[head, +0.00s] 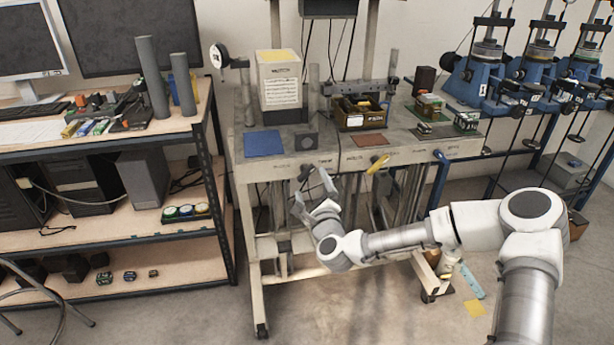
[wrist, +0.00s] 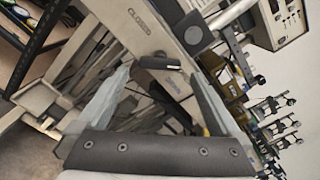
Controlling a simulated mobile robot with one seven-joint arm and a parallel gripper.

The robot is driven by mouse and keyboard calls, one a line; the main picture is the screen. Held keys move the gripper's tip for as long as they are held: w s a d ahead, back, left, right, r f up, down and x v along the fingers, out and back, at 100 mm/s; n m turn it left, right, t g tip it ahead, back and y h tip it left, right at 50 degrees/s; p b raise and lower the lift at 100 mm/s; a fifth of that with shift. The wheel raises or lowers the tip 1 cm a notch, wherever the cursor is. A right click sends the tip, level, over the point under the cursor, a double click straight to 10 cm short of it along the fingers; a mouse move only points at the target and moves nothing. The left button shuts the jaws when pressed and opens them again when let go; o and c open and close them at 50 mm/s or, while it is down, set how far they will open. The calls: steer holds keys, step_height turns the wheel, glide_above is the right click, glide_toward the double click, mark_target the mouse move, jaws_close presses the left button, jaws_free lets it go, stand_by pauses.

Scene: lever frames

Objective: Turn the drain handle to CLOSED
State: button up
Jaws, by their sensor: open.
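A black handle (head: 306,172) sits on the front edge of the bench, partly behind my gripper in the head view. In the wrist view this black handle (wrist: 160,63) shows between and just beyond my fingertips, with the word CLOSED printed on the rail beside it. The small label by the handle is too small to read, so I cannot confirm that it is the drain handle. My gripper (head: 312,188) is open and empty in front of the bench edge. Its two fingers spread to either side of the handle in the wrist view (wrist: 160,78), with no clear contact.
A yellow handle (head: 379,164) and a blue handle (head: 441,167) are farther right along the same edge. The bench top (head: 335,160) carries a blue mat (head: 263,144), a box of parts (head: 360,120) and instruments. A shelf unit (head: 140,245) stands at left. Floor in front is mostly clear.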

mark_target(307, 176)
steer(key=shift+x, duration=2.9)
steer(key=c, duration=1.2)
steer(key=shift+c, duration=0.2)
